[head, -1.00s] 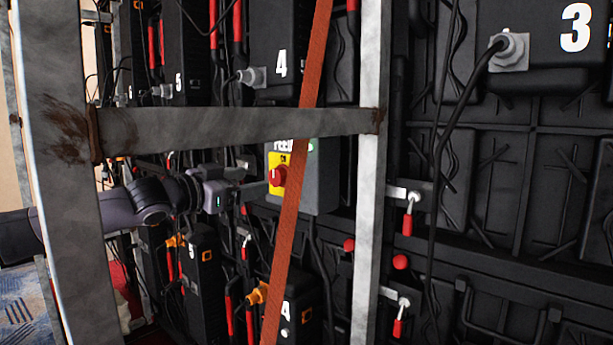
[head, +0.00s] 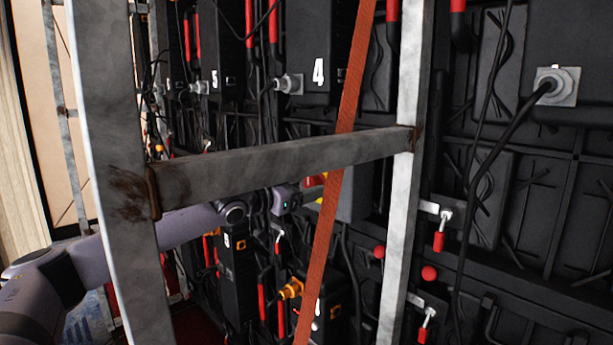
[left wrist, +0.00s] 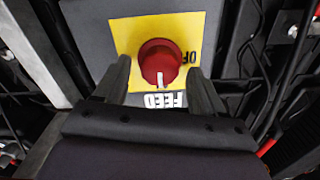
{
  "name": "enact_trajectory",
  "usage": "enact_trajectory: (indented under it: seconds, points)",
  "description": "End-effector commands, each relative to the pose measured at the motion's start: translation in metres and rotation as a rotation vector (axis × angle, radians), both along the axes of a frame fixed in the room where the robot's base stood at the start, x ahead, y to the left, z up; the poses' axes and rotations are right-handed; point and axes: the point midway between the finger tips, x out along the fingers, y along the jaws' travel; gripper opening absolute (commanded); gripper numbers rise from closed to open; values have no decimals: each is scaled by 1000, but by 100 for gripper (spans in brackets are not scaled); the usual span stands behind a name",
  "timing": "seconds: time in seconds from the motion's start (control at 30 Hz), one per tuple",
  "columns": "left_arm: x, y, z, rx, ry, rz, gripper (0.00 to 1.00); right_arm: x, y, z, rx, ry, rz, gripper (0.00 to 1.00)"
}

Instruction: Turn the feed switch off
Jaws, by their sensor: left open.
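The feed switch is a red round knob (left wrist: 160,62) on a yellow plate (left wrist: 128,35), in the left wrist view. A white mark on the knob points toward the bottom of that picture, where the inverted FEED label lies. Part of an OFF label shows to the right. My left gripper (left wrist: 160,72) is open, with one finger on each side of the knob; I cannot tell whether they touch it. In the head view the left gripper (head: 288,198) is beside the grey switch box (head: 353,197), mostly hidden by the beam and strap. My right gripper is out of view.
A grey metal frame with a crossbar (head: 280,165) stands in front, and my left arm passes behind its left post (head: 108,150). An orange strap (head: 335,180) slants across the opening. Black panels, cables and red-handled latches (head: 440,235) fill the background.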

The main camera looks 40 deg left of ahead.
Motion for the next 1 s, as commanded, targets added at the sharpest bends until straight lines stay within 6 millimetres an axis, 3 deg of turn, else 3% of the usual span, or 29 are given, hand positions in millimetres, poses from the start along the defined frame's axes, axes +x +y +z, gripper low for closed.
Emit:
enact_trajectory:
  seconds: [0.43, 0.47, 0.6, 0.63, 1.0]
  points:
    - [7, -2, 0, 1, 0, -2, 70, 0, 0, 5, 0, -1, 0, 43]
    - [7, -2, 0, 1, 0, -2, 63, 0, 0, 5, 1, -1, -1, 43]
    - [7, -1, 0, 1, 0, -2, 18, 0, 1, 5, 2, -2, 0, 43]
    - [7, -1, 0, 1, 0, -2, 13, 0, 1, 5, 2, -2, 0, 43]
    - [7, -1, 1, -50, 6, -2, 14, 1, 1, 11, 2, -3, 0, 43]
